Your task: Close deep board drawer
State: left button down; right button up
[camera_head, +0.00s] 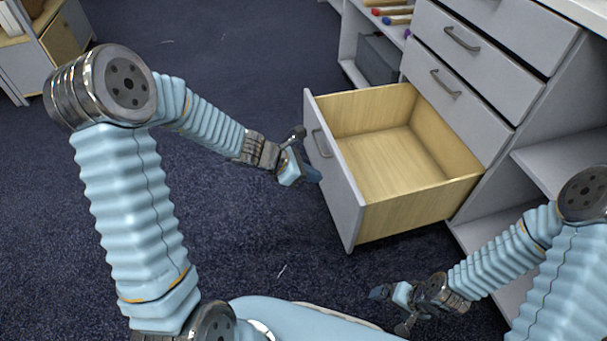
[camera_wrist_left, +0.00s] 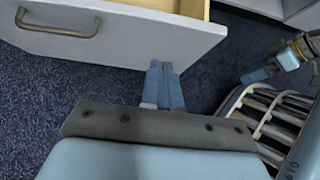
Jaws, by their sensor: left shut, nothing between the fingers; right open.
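The deep drawer (camera_head: 400,165) is pulled far out of the grey cabinet, and its wooden inside looks empty. Its grey front panel (camera_head: 336,180) faces left and carries a metal handle (camera_head: 321,143). My left gripper (camera_head: 314,174) is shut and empty, close to the outer face of the front panel. In the left wrist view its fingers (camera_wrist_left: 162,85) point at the lower edge of the panel (camera_wrist_left: 130,45), right of the handle (camera_wrist_left: 58,24). I cannot tell whether they touch it. My right gripper (camera_head: 381,293) is open and low, in front of the drawer, apart from it.
Closed drawers (camera_head: 457,91) sit above the open one in the cabinet. Open shelves (camera_head: 565,165) are to its right, and a shelf unit with a grey box (camera_head: 379,66) is behind. The dark carpet (camera_head: 240,220) left of the drawer is clear.

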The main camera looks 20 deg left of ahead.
aim_at(346, 180)
pick_arm(q)
jog(key=shift+w+d+f, duration=0.45)
jog(key=shift+w+d, duration=0.2)
jog(key=shift+d, duration=0.3)
jog(key=shift+w+d+f, duration=0.45)
jog(key=shift+w+d, duration=0.15)
jog(key=shift+d, duration=0.35)
jog(key=shift+w+d+f, duration=0.45)
jog(key=shift+w+d, duration=0.2)
jog(key=shift+d, duration=0.3)
pick_arm(e)
jog(key=shift+f, duration=0.55)
